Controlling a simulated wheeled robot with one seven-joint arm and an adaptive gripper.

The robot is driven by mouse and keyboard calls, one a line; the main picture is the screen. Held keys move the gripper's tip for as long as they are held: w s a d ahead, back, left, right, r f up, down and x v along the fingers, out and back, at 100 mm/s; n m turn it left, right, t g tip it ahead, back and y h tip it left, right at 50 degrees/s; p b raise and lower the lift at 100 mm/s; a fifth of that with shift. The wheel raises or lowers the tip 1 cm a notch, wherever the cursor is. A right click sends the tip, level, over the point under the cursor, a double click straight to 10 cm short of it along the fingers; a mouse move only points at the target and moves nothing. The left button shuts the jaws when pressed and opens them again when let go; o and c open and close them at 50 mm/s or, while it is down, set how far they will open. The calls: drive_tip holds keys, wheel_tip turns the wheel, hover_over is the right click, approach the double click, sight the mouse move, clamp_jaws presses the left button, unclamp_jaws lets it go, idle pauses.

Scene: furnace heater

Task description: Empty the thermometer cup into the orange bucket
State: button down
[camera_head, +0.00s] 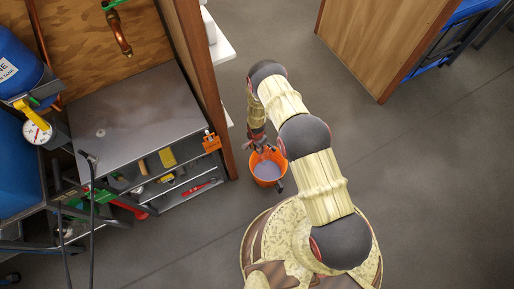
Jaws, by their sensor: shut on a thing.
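The orange bucket (256,176) is just right of the wooden wall's end, open side up, with a greyish inside. I cannot tell whether that is liquid or its bare bottom. My gripper (262,148) is at the bucket's upper rim, shut, seemingly on that rim; the fingertips are small and partly hidden. A round white dial (37,131) with a yellow mount sits by the blue tank at the left. I cannot make out a thermometer cup for certain.
A grey bench (135,110) with shelves of tools stands left of the bucket. A wooden wall (205,95) rises between bench and aisle. A wooden cabinet (375,40) is at upper right. Grey floor (440,190) is clear on the right. Hoses hang at lower left.

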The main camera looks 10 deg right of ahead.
drive_tip(key=shift+f+g+b, duration=0.3)
drive_tip(key=shift+f, duration=0.05)
drive_tip(key=shift+h, duration=0.3)
drive_tip(key=shift+r, duration=0.25)
drive_tip(key=shift+r+p, duration=1.05)
drive_tip(key=shift+r, duration=0.8)
